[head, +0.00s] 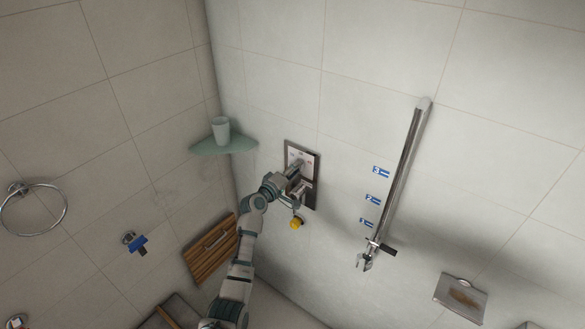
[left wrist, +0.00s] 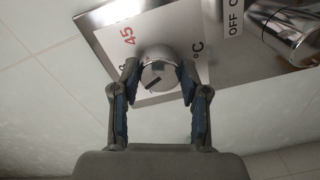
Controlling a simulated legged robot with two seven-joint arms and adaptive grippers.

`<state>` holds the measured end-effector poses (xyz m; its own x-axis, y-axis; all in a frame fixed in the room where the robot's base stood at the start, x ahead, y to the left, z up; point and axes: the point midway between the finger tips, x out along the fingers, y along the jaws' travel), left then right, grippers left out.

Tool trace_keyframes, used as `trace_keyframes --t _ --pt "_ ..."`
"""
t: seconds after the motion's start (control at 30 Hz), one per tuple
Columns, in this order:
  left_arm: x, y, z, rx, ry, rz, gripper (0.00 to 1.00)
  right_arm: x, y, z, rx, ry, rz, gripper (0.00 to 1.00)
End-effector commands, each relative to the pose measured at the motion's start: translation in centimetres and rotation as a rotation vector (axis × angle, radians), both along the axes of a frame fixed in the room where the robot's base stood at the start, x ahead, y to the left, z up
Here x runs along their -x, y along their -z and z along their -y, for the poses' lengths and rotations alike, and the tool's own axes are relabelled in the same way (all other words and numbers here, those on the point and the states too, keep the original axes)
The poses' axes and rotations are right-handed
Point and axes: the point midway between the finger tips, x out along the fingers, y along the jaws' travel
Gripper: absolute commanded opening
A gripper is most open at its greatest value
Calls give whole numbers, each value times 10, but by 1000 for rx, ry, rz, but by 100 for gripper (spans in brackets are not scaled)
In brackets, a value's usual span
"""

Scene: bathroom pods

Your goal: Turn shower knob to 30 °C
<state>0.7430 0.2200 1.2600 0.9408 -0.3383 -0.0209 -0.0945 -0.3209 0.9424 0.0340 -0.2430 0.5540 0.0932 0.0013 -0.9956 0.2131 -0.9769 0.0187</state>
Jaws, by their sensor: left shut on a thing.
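The shower knob (left wrist: 157,72) is a round chrome knob with a dark pointer mark, on a steel panel (left wrist: 105,15) with a white scale plate. A red 45 and a °C mark show beside it. In the left wrist view my left gripper (left wrist: 158,75) has its two blue-padded fingers on either side of the knob, shut on it. In the head view the panel (head: 312,160) is on the right-hand wall, and my left gripper (head: 290,182) covers the knob there. The other scale numbers are partly hidden by the fingers. My right gripper does not show.
A second chrome handle (left wrist: 290,32) with OFF lettering is beside the knob. A yellow item (head: 296,223) hangs below the panel. A corner shelf (head: 232,145) holds a cup (head: 221,129). A shower rail (head: 400,180) stands to the right. A wooden seat (head: 212,247) is left of my arm.

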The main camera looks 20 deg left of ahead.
Motion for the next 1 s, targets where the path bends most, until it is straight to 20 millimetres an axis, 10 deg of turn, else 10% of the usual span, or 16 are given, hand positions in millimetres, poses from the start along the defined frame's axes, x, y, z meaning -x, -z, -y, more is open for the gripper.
trace_keyframes --t 1.0 --pt "-1 -12 -3 581 -2 -189 10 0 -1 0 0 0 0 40"
